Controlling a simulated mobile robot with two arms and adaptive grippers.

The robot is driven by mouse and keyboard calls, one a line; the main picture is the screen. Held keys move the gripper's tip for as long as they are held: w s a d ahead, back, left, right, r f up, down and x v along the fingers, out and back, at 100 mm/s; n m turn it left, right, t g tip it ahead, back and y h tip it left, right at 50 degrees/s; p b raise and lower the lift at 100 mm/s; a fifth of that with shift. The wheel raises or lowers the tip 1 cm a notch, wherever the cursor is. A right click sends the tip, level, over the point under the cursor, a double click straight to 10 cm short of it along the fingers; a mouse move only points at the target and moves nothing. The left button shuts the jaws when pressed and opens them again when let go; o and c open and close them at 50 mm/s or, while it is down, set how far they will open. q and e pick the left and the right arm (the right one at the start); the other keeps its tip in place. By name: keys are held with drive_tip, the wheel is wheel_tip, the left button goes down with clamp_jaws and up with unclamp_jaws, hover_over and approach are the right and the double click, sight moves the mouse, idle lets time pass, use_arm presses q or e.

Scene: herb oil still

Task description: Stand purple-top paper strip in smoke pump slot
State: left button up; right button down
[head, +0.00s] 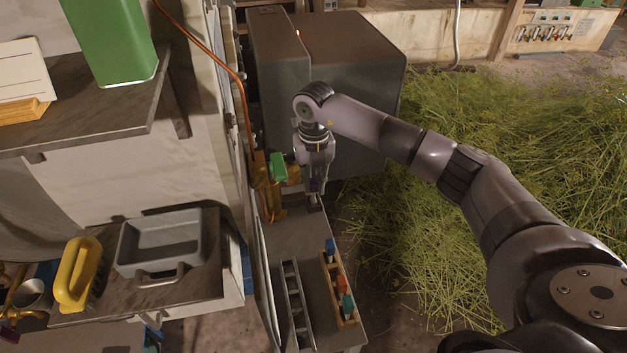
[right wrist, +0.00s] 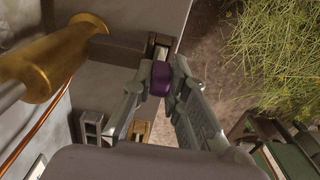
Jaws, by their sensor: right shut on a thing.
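My right gripper (head: 316,188) is shut on the purple-top paper strip, whose purple top (right wrist: 160,78) shows between the fingertips in the right wrist view. The strip's lower part is hidden beneath the fingers. The smoke pump looks to be the brass body (right wrist: 52,62) with a dark end piece (right wrist: 122,50) at the bench's far end. A narrow pale slot shows in that dark piece, just beyond the purple top. I cannot tell whether the strip touches the slot. In the head view the brass body (head: 264,188) is left of the gripper. My left gripper is not in view.
A wooden rack (head: 349,317) with blue, red and green tops stands on the narrow bench (head: 290,240), beside a grey slotted rack (head: 294,300). A large grey cabinet (head: 350,90) stands behind the gripper. A grey tray (head: 128,245) and yellow brush (head: 76,275) are at left.

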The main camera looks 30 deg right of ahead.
drive_tip(key=shift+f, duration=0.45)
drive_tip(key=c, duration=1.5)
unclamp_jaws()
drive_tip(key=shift+r, duration=0.1)
wheel_tip(320, 180, up, 12)
drive_tip(key=shift+f, duration=0.1)
drive_tip(key=shift+s, duration=0.1)
